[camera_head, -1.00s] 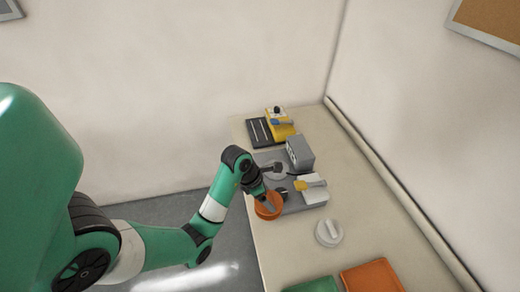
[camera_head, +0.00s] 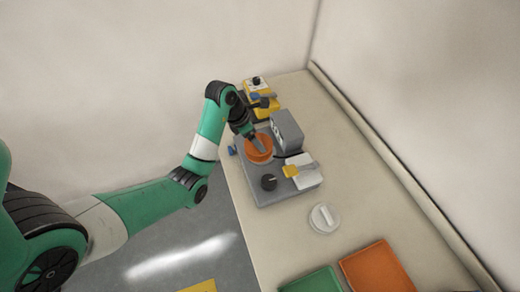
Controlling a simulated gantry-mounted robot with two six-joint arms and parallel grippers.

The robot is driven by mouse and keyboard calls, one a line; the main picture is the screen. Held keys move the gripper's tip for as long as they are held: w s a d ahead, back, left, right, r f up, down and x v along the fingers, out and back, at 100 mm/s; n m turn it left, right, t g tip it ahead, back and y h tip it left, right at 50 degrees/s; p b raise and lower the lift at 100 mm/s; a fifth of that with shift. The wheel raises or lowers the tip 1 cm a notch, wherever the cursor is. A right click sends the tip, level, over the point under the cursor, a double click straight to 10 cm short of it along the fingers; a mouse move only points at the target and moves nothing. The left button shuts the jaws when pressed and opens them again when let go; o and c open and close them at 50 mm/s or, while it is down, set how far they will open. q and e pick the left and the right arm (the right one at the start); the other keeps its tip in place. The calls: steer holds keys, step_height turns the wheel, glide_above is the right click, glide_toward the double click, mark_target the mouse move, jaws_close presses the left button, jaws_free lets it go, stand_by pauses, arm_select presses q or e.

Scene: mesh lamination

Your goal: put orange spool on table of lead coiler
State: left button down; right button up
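The orange spool (camera_head: 259,155) is a round orange ring with low walls. It appears at the coiler's round table, which it covers; I cannot tell whether it rests there or is held just above. The lead coiler (camera_head: 275,190) is a grey base plate with a grey box, a black knob and a white and yellow part. My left gripper (camera_head: 256,141) comes down from above with its fingers at the spool and appears shut on it. The fingertips are too small to see clearly. My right gripper is not in view.
A white round part (camera_head: 324,218) lies on the table in front of the coiler. A green tray (camera_head: 315,282) and an orange tray (camera_head: 377,268) are at the front. A yellow device (camera_head: 262,102) stands behind. The table's right side is clear.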

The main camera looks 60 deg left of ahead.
arm_select(q)
steer(key=shift+w+a+f+b, duration=0.65)
steer(key=shift+a+f, duration=0.2)
steer(key=shift+f, duration=0.75)
steer(key=shift+w+a+f+b, duration=0.6)
steer(key=shift+a+f, duration=0.25)
steer(key=shift+f, duration=0.7)
steer(key=shift+w+a+f+b, duration=0.6)
steer(key=shift+a+f, duration=0.25)
steer(key=shift+f, duration=0.75)
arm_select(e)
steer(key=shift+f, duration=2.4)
arm_select(q)
steer(key=shift+f, duration=0.2)
jaws_free()
steer(key=shift+r, duration=0.3)
steer(key=p+v, duration=0.4)
steer(key=v, duration=0.7)
steer(key=shift+s+r, duration=0.15)
steer(key=shift+r, duration=0.25)
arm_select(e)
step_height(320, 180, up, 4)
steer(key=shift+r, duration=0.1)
